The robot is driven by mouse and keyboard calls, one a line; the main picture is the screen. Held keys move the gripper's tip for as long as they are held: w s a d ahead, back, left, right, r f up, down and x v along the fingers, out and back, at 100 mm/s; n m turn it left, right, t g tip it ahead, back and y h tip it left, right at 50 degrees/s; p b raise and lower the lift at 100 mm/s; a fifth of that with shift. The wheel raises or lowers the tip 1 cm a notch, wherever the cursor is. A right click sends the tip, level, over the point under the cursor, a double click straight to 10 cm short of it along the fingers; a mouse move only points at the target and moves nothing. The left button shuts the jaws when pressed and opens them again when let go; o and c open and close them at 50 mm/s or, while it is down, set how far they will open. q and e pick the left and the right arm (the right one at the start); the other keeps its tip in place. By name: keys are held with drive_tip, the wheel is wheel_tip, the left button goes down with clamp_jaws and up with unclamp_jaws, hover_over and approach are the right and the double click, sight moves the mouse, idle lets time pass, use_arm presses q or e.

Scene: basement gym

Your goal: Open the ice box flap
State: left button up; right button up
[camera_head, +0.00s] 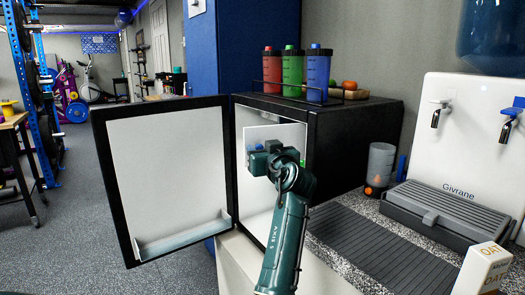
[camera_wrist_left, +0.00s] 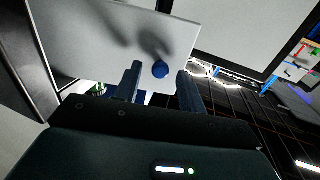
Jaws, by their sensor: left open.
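The small black fridge (camera_head: 345,140) has its main door (camera_head: 165,175) swung wide open to the left. Inside, the white ice box flap (camera_head: 290,131) stands upright in the upper part of the opening. In the left wrist view the flap (camera_wrist_left: 105,30) fills the upper left, with a round blue knob (camera_wrist_left: 160,69) near its lower edge. My left gripper (camera_wrist_left: 158,82) is open, its two fingers on either side of the knob in that view. I cannot tell whether they touch it. In the head view the left gripper (camera_head: 258,158) covers part of the flap. My right gripper is not in view.
A rack with red, green and blue bottles (camera_head: 291,70) stands on the fridge. To the right are a clear cup (camera_head: 380,163), a white dispenser (camera_head: 460,140) with a drip tray, and a carton (camera_head: 484,270). The floor at left is open.

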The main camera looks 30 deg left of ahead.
use_arm(q)
drive_tip(key=v, duration=1.3)
drive_tip(key=shift+b, duration=0.45)
drive_tip(key=shift+s+d, duration=0.1)
